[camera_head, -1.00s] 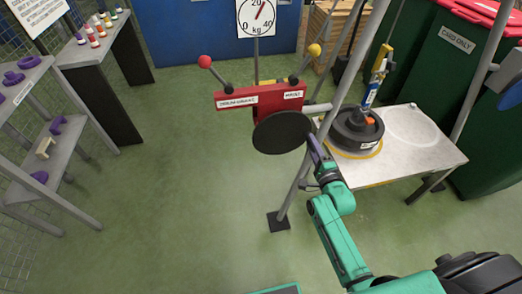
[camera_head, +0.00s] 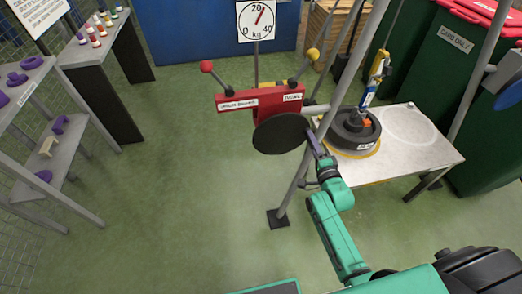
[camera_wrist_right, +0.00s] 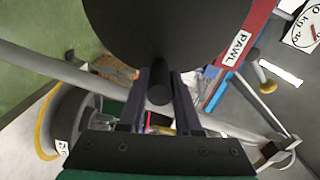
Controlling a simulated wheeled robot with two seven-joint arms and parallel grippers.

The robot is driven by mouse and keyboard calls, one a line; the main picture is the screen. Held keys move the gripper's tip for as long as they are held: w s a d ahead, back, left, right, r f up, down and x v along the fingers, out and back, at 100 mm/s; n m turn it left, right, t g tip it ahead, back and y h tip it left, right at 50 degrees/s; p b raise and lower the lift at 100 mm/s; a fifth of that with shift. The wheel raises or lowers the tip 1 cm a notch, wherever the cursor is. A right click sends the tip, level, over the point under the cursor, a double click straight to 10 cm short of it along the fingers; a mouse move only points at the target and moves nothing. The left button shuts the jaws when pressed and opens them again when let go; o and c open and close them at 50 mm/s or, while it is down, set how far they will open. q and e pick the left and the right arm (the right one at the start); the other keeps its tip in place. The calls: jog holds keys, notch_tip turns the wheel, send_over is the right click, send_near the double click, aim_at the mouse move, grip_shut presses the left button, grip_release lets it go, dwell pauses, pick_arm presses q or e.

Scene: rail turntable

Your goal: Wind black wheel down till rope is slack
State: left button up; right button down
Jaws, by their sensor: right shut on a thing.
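The black wheel (camera_head: 280,134) is a flat disc on the front of the red winch box (camera_head: 262,102). My right gripper (camera_head: 312,142) is at the wheel's right edge. In the right wrist view its fingers (camera_wrist_right: 160,90) are shut on a black handle peg (camera_wrist_right: 160,94) under the wheel (camera_wrist_right: 165,30). The thin rope (camera_head: 397,22) looks straight above a yellow and blue hook (camera_head: 375,78). Below the hook, a black round weight (camera_head: 346,138) stands on the white table (camera_head: 425,150), inside a yellow ring. My left gripper is out of view.
A kg dial (camera_head: 256,20) has its red needle a little past 20. Red-knobbed (camera_head: 206,66) and yellow-knobbed (camera_head: 313,54) levers rise from the winch box. A grey frame leg (camera_head: 290,190) stands close to my right arm. Grey shelves (camera_head: 60,185) are at the left; open floor lies between.

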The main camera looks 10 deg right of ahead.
aim_at(300, 118)
jog(key=shift+w+r+n+p, duration=0.1)
jog(key=shift+r+n+p, duration=0.3)
jog(key=shift+r+n, duration=0.35)
jog(key=shift+a, duration=0.1)
jog(key=shift+a+r+n+p, duration=0.1)
jog(key=shift+r+n+p, duration=0.25)
jog(key=shift+r+p, duration=0.15)
jog(key=shift+a+r+n+p, duration=0.25)
jog(key=shift+r+n+p, duration=0.2)
jog(key=shift+n, duration=0.35)
jog(key=shift+a+r+n+p, duration=0.15)
jog(key=shift+r+n+p, duration=0.15)
jog(key=shift+n+p, duration=0.15)
jog(key=shift+a+r+n+p, duration=0.4)
jog(key=shift+n+p, duration=0.1)
jog(key=shift+n, duration=0.25)
jog(key=shift+a+r+n+p, duration=0.55)
jog(key=shift+a+n+p, duration=0.15)
jog(key=shift+n, duration=0.5)
